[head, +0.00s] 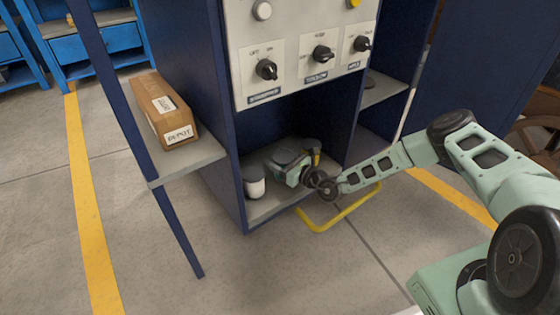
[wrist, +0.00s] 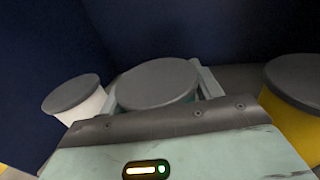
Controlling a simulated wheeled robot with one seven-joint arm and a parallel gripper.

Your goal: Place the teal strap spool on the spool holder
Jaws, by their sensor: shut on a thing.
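The teal strap spool (wrist: 187,99) is between my gripper's fingers (wrist: 158,92) in the wrist view. Its round grey top (wrist: 158,82) faces up and a little teal shows at its side. My gripper is shut on it. In the head view my gripper (head: 288,165) reaches into the low shelf bay of the dark blue cabinet, and the spool is mostly hidden there. Whether the spool touches the shelf cannot be seen. I cannot make out a spool holder in either view.
A white spool (head: 255,184) stands left of my gripper and a yellow one (head: 312,147) right, both close. Cabinet walls enclose the bay (head: 268,205). A control panel (head: 292,55) hangs above. A yellow bar (head: 345,212) projects in front. A carton (head: 165,112) sits on the left side shelf.

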